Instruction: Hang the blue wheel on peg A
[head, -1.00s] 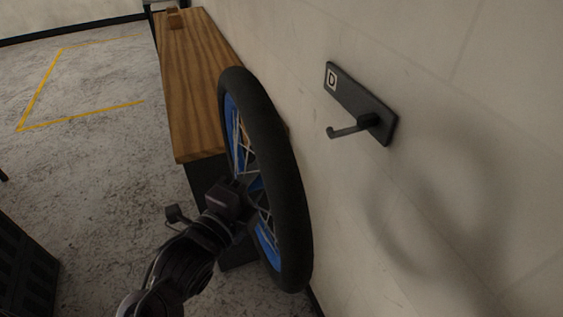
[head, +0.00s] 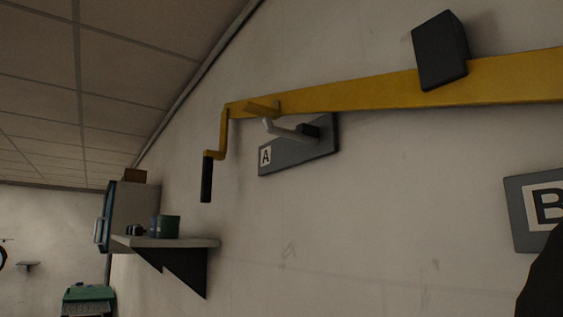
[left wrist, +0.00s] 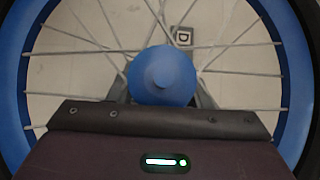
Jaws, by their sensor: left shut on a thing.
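Peg A (head: 290,132) is a pale hooked peg on a dark grey wall plate marked A, in the middle of the head view. Nothing hangs on it. The blue wheel (left wrist: 161,73) fills the left wrist view, with its blue hub, thin spokes and blue rim. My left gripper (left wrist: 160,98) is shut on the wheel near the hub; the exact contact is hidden. The left gripper is out of the head view, and the right gripper is in neither view.
A yellow bar (head: 350,97) with a dark-handled crank (head: 206,180) runs across the wall at and above peg A. A dark block (head: 440,50) sits on it. Plate B (head: 540,212) is at right. A shelf (head: 180,243) stands out lower left.

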